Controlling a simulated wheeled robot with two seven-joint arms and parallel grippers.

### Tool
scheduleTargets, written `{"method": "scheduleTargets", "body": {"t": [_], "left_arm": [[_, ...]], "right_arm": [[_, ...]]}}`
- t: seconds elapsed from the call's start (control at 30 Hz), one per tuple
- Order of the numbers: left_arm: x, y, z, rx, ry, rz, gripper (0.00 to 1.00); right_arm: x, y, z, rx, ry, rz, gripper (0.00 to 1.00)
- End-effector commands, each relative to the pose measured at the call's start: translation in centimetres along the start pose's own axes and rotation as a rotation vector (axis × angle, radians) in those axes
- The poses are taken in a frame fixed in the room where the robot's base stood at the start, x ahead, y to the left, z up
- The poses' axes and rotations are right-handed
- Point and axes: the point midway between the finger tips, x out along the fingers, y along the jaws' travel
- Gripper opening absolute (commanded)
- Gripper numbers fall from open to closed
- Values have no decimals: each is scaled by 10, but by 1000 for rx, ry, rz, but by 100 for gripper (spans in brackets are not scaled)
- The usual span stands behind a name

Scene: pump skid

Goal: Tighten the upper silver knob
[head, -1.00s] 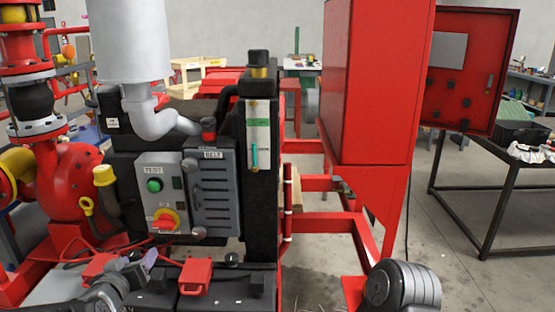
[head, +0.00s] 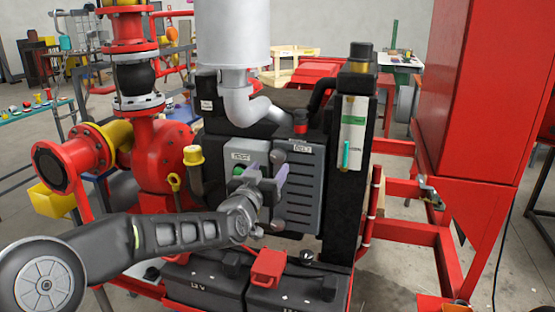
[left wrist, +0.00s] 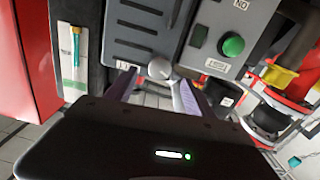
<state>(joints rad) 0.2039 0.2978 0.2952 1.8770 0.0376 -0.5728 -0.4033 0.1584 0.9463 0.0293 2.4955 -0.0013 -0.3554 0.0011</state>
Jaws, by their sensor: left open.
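The upper silver knob (head: 277,157) is on the left edge of the grey slotted belt cover (head: 305,190), near its top. The lower silver knob (head: 277,224) is below it on the same edge. My left gripper (head: 266,173) is open in front of the cover, close to the upper knob. In the left wrist view, which is turned upside down, the upper knob (left wrist: 160,68) shows between the tips of the two spread fingers. I cannot tell whether a finger touches it. My right gripper is out of view.
The control panel with its green button (head: 238,171) is left of the knobs, partly behind my left gripper. A yellow-capped pipe (head: 194,156) stands further left. Black batteries (head: 205,287) sit below. A tall red cabinet (head: 480,90) stands at the right.

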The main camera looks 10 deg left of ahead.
Motion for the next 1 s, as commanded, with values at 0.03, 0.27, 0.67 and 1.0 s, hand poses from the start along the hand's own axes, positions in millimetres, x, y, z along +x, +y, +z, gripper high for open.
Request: {"method": "scheduleTargets", "body": {"t": [0.03,0.27,0.67,1.0], "left_arm": [[6,0,-1,-1,-1,1,62],[41,1,-2,-2,-2,1,62],[69,0,0,-1,-1,0,62],[68,0,0,-1,-1,0,47]], "right_arm": [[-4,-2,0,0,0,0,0],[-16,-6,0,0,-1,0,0],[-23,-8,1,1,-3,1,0],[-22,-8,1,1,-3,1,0]]}}
